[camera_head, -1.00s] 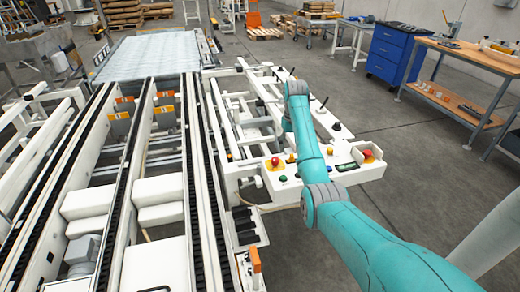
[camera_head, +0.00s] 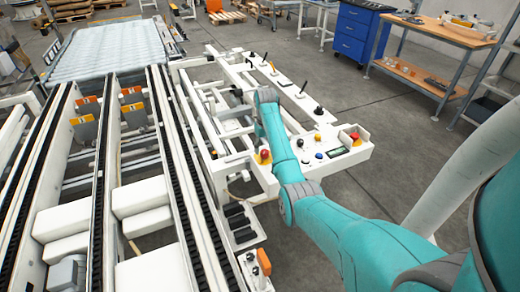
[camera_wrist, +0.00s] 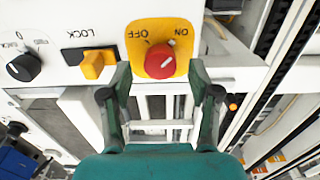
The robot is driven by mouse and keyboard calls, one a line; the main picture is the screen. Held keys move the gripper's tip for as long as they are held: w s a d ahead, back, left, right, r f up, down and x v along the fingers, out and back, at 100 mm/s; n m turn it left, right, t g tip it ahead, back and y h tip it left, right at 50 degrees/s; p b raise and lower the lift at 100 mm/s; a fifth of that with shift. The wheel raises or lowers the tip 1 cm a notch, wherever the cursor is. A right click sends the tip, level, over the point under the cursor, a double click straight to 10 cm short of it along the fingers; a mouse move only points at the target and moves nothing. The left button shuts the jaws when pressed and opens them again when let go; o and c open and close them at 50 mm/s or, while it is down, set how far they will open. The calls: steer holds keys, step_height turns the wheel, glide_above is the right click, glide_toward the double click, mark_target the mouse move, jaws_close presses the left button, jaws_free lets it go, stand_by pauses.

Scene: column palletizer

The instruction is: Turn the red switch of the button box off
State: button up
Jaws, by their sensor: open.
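The red switch (camera_wrist: 160,60) is a round knob on a yellow plate (camera_wrist: 138,29) marked ON and OFF. It fills the upper middle of the wrist view, with its lettering upside down. Its white mark slants toward ON. My gripper (camera_wrist: 161,80) is open, with its fingers below and to either side of the red knob and nothing between them. Contact cannot be told. In the head view, a red knob on yellow, which looks like this switch (camera_head: 264,155), shows at the left end of the button box (camera_head: 343,160). My forearm hides my gripper there.
A yellow LOCK switch (camera_wrist: 94,64) and a black knob (camera_wrist: 24,67) sit left of the red switch in the wrist view. Another red button (camera_head: 355,137) is at the box's right end. Conveyor rails (camera_head: 100,190) lie left; open floor (camera_head: 390,110) lies right.

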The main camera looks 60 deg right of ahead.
steer(key=shift+f, duration=0.8)
steer(key=shift+c, duration=0.3)
steer(key=c, duration=1.1)
